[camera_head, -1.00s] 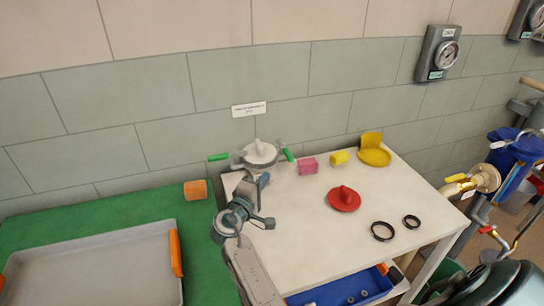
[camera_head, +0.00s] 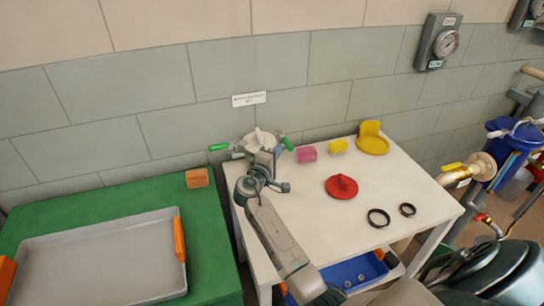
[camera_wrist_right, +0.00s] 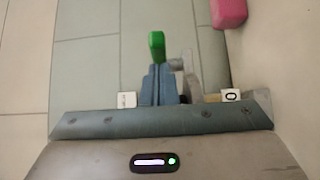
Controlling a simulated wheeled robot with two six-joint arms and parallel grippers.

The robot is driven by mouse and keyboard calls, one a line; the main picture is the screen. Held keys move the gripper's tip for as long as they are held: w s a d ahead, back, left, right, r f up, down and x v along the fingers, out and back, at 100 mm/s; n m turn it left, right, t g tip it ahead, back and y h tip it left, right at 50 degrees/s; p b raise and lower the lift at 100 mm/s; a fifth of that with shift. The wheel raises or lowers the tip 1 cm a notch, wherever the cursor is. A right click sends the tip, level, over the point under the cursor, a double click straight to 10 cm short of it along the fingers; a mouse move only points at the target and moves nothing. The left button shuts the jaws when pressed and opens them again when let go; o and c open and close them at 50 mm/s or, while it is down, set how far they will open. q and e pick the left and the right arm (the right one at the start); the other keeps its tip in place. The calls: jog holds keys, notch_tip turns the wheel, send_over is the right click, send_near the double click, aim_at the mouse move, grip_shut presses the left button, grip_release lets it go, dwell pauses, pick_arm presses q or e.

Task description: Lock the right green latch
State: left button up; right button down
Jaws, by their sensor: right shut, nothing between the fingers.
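The right green latch (camera_head: 287,144) angles up and outward on the right side of a grey round fixture with a pale lid (camera_head: 257,138). The left green latch (camera_head: 219,147) sticks out flat to the left. My right gripper (camera_head: 266,159) is shut and empty at the fixture's front right, just left of the right latch, and hides part of the fixture. In the right wrist view a green latch handle (camera_wrist_right: 156,45) shows just beyond my shut fingertips (camera_wrist_right: 161,68). I cannot tell whether they touch. My left gripper is not in view.
The white table (camera_head: 310,220) holds a pink block (camera_head: 306,154), a yellow block (camera_head: 338,146), a yellow part (camera_head: 372,141), a red part (camera_head: 341,187) and two black rings. A green table with a grey tray (camera_head: 95,260) and an orange block (camera_head: 197,178) stands at left.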

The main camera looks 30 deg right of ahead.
jog(key=shift+w+d, duration=0.15)
jog(key=shift+d, duration=0.2)
